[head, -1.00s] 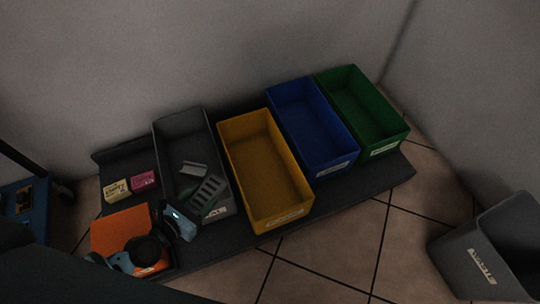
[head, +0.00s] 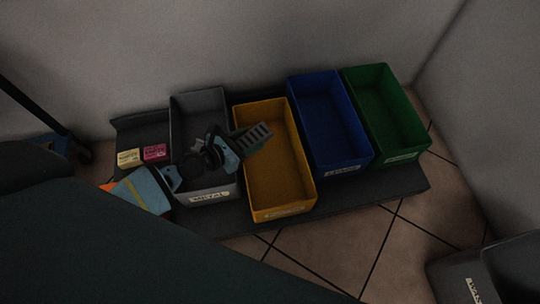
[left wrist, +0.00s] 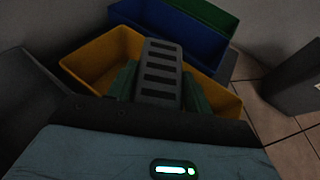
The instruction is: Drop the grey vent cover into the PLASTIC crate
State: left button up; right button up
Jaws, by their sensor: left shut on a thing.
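The grey slotted vent cover (head: 258,134) is held in my left gripper (head: 243,141), above the left side of the yellow crate (head: 281,206). In the left wrist view the vent cover (left wrist: 160,74) sits between the two green fingers, with the yellow crate (left wrist: 88,62) below and behind it. The yellow crate's label is too blurred to read, as are those of the blue crate (head: 328,120) and green crate (head: 390,115). I cannot tell which crate is PLASTIC. My right gripper is not in view.
The grey crate (head: 210,196) left of the yellow one is labelled METAL; my arm hides part of it. A yellow box (head: 128,157) and pink box (head: 156,153) lie to its left. Another grey bin (head: 462,282) stands lower right. A wall rises behind.

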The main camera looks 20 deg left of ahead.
aim_at(260, 131)
pick_arm(q)
jog(key=shift+m+g+h, duration=0.4)
jog(key=shift+h, duration=0.1)
jog(key=w, duration=0.1)
jog(key=w+d+r, duration=0.1)
jog(key=w, duration=0.1)
jog(key=w+d+r, duration=0.1)
jog(key=shift+w, duration=0.2)
notch_tip(260, 131, down, 6)
jog(key=b, duration=0.5)
jog(key=shift+a, duration=0.1)
jog(key=o, duration=1.1)
jog(key=shift+c, duration=0.2)
jog(key=shift+s, duration=0.1)
jog(key=shift+p+v, duration=1.05)
jog(key=shift+v, duration=2.8)
